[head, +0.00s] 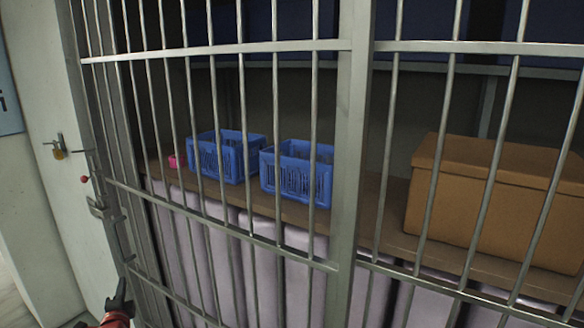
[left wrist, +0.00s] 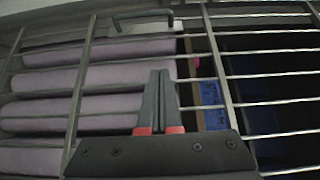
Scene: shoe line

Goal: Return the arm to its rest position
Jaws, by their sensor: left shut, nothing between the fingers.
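My left gripper (head: 121,296) shows at the bottom left of the head view, in front of the barred gate and apart from the bars. Its dark fingers are together with nothing between them, as the left wrist view (left wrist: 160,78) also shows. Part of my red and dark wrist shows below it in the head view. My right gripper is not in either view.
A grey barred gate (head: 352,130) fills most of the head view. A latch (head: 105,209) and a padlock (head: 58,154) are at its left. Behind the bars, two blue baskets (head: 225,158) (head: 297,172) and a brown box (head: 490,200) stand on a shelf.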

